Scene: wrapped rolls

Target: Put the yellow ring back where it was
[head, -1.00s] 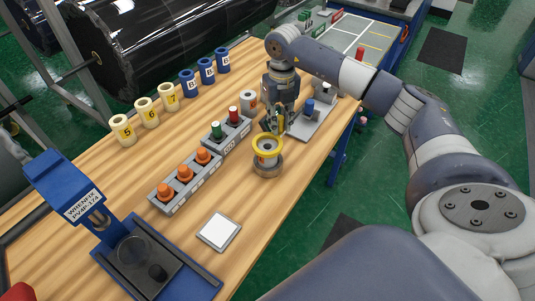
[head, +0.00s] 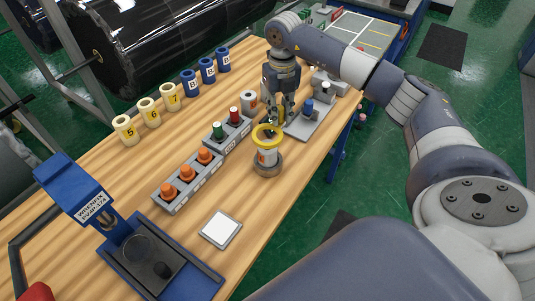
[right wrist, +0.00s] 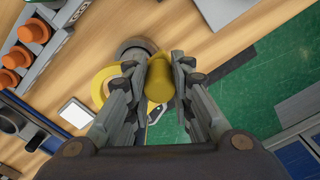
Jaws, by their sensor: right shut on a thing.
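The yellow ring (head: 267,133) is at the top of a pale post with an orange patch (head: 267,157), which stands on a round brown-grey base (head: 267,170) near the table's right edge. I cannot tell whether the ring touches the post. My right gripper (head: 270,122) reaches down at the ring's far side. In the right wrist view its fingers (right wrist: 162,80) are closed on a yellow rounded part, with the yellow ring (right wrist: 101,88) showing beside and behind the left finger. The base (right wrist: 136,46) is partly hidden there. My left gripper is not in view.
Grey blocks with orange pegs (head: 186,184) and green and red pegs (head: 228,134) stand left of the post. A grey fixture with a blue peg (head: 307,107) is behind right. A white square plate (head: 220,229) and blue press (head: 75,190) are in front. Numbered cups (head: 148,112) line the back.

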